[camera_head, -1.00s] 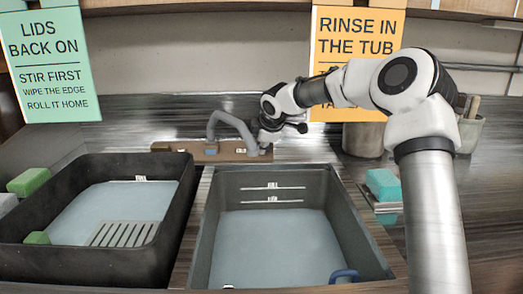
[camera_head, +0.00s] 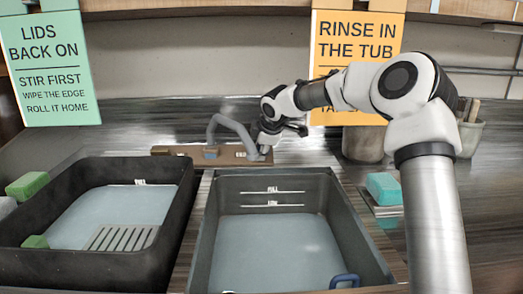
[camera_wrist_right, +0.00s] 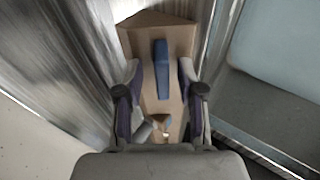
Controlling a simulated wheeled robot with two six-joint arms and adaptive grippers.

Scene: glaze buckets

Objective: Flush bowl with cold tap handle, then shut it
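The grey tap spout (camera_head: 231,125) arches over a brown tap base (camera_head: 180,151) behind the two basins. My right gripper (camera_head: 266,146) is at the right end of this base, pointing down. In the right wrist view, a blue handle (camera_wrist_right: 161,70) stands on the brown base (camera_wrist_right: 150,22), between the fingers of my right gripper (camera_wrist_right: 158,75). The fingers are apart, with gaps visible on both sides of the handle. The grey tub (camera_head: 215,245) in front holds pale water. I cannot make out a separate bowl. My left gripper is out of view.
A black basin (camera_head: 178,215) with a slotted grate (camera_head: 120,238) stands at left, with green sponges (camera_head: 28,184) at its edge. A teal sponge (camera_head: 384,188) lies right of the tub. A pot (camera_head: 362,143) stands behind my right arm. A blue loop (camera_head: 345,280) shows at the tub's front.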

